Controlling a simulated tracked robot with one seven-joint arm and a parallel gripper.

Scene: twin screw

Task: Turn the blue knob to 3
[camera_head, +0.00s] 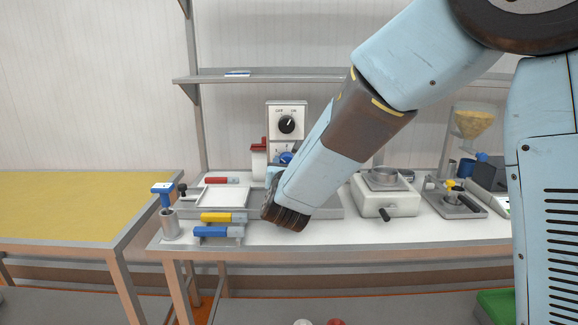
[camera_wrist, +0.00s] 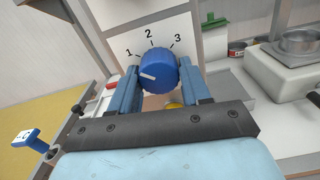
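The blue knob (camera_wrist: 157,73) sits on a white panel (camera_wrist: 165,22) printed with 1, 2 and 3. Its white mark points to the left of the wrist view, on the side of the 1 and away from the 3. In the head view the knob (camera_head: 286,158) shows just above my forearm, low on the panel. My gripper (camera_wrist: 160,82) is at the knob, with one blue finger on its left and one on its right. The fingers are apart and look open; whether they touch the knob is hard to tell. My arm hides the gripper in the head view.
A black dial (camera_head: 287,125) is higher on the same panel. A tray (camera_head: 222,197) and yellow and blue handled tools lie to the left. A white device with a metal pan (camera_head: 384,178) stands to the right. A shelf (camera_head: 260,77) runs above.

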